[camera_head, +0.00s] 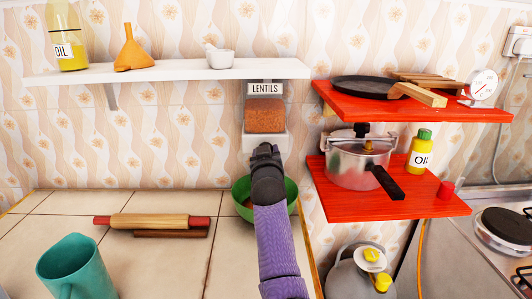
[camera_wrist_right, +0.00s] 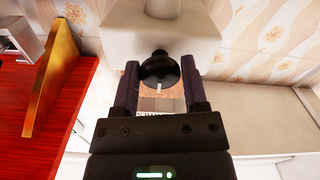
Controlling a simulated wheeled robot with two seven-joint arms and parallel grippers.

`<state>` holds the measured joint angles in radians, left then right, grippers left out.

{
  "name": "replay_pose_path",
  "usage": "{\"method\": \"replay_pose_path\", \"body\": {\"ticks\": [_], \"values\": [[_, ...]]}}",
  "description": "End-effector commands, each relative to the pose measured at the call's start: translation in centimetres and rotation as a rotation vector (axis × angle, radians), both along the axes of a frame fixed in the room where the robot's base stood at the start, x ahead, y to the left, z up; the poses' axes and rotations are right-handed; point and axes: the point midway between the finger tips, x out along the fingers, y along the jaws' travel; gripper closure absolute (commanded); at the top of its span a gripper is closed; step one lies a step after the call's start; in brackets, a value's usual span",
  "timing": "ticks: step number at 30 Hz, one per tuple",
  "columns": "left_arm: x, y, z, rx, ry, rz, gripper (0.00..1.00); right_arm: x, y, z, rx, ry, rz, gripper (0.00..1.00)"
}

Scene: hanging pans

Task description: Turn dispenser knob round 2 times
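The dispenser labelled LENTILS (camera_head: 265,110) is fixed to the wall under the white shelf, filled with orange-brown lentils. Its black round knob (camera_wrist_right: 160,69) with a white mark shows in the right wrist view, against the pale dispenser base (camera_wrist_right: 190,35). My right gripper (camera_wrist_right: 160,80) has one finger on each side of the knob, and both fingers look to be against it. In the head view my right gripper (camera_head: 266,152) is at the dispenser's base and hides the knob. A green bowl (camera_head: 241,192) stands below, partly hidden by my arm. My left gripper is not in view.
Red shelves (camera_head: 440,206) with a pressure cooker (camera_head: 352,165) and oil bottle (camera_head: 420,152) are close to the right. The white shelf (camera_head: 190,72) is above. A rolling pin (camera_head: 155,221) and teal mug (camera_head: 75,270) are on the tiled counter at left.

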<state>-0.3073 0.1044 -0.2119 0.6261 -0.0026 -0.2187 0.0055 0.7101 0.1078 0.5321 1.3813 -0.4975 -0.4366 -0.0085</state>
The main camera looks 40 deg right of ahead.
Motion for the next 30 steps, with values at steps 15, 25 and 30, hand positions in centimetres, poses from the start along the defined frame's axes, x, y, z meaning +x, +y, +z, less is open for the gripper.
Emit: {"method": "replay_pose_path", "body": {"ticks": [15,25,30], "values": [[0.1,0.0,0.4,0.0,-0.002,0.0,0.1,-0.5,0.5,0.2,-0.003,-0.002,0.001,0.1],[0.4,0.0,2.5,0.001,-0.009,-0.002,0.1,-6.0,5.0,0.3,0.0,-0.001,0.0,0.1],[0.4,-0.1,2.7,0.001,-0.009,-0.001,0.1,-7.4,6.3,0.1,-0.001,0.0,0.0,0.1]]}}
